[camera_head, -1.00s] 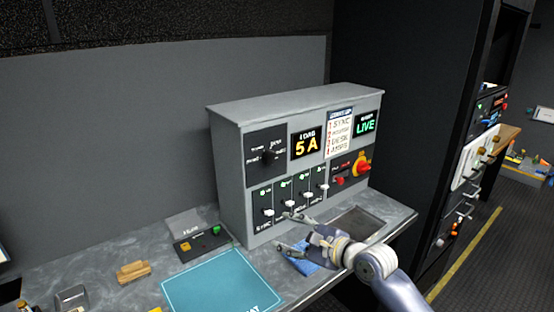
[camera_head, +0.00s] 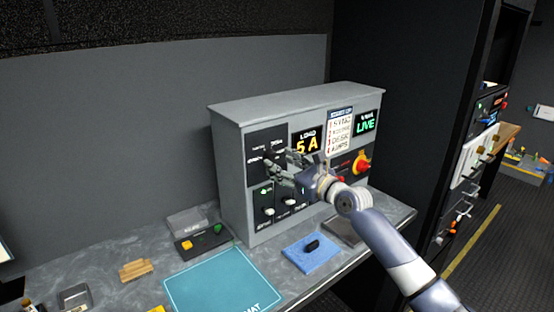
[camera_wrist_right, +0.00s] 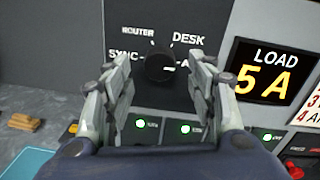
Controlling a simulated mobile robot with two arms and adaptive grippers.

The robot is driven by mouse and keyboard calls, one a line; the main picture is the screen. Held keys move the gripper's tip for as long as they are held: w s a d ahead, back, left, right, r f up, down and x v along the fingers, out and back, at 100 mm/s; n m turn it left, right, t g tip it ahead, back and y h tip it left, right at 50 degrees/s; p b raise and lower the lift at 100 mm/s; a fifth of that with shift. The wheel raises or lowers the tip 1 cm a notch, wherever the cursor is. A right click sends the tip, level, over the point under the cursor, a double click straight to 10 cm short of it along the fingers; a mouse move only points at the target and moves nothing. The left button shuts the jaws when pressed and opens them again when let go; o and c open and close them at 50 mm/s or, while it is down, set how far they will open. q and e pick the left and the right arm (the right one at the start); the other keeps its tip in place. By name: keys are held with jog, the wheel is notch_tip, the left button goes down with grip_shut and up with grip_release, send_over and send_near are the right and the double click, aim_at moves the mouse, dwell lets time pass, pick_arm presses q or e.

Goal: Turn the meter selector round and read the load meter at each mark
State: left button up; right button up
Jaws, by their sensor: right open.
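The meter selector is a black knob (camera_wrist_right: 160,67) on a dark panel with marks reading SYNC, ROUTER, DESK and one starting with A; its white pointer line points right, toward the A mark. In the head view the selector panel (camera_head: 262,141) is partly behind my gripper. The load meter (camera_wrist_right: 268,74) reads 5 A; it also shows in the head view (camera_head: 307,143). My right gripper (camera_head: 279,167) is open in front of the panel, its fingers either side of the knob in the wrist view (camera_wrist_right: 160,88). Contact cannot be told. My left gripper is out of view.
Below the selector are several white-handled switches (camera_head: 268,211). A red-and-yellow rotary switch (camera_head: 361,164) and a LIVE display (camera_head: 366,126) are to the right.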

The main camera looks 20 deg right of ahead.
aim_at(271, 157)
jog(key=shift+x, duration=1.3)
jog(key=c, duration=1.1)
